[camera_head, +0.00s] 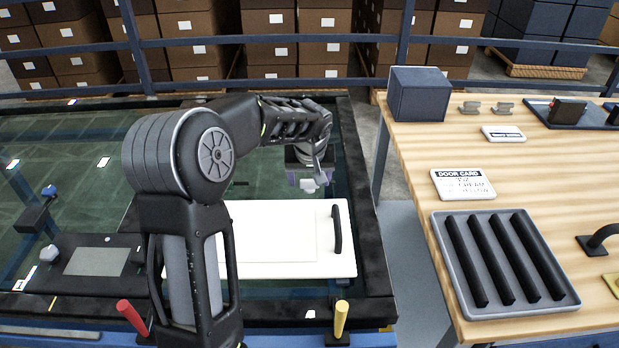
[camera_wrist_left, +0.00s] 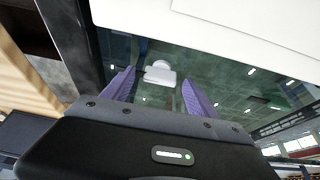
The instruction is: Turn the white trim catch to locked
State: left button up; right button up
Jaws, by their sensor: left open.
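A small white piece that looks like the trim catch (camera_head: 309,185) shows just below my left gripper (camera_head: 307,177) in the head view. In the left wrist view the white catch (camera_wrist_left: 160,74) has a rounded knob and a wider flat part. It lies between the two purple fingers of my left gripper (camera_wrist_left: 158,78), as seen from the wrist. The fingers are apart, and I see no clear contact with the catch. I cannot tell its locked or unlocked side. My right gripper is in neither view.
A white panel (camera_head: 265,250) with a black handle (camera_head: 337,229) lies near the catch. A dark frame (camera_head: 362,200) surrounds the glassy surface. A red lever (camera_head: 132,317) and yellow lever (camera_head: 341,318) stand at the front. A wooden table (camera_head: 400,125) with a grey ribbed tray (camera_head: 437,240) is at right.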

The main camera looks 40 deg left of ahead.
pick_arm(q)
jog(key=c, duration=1.4)
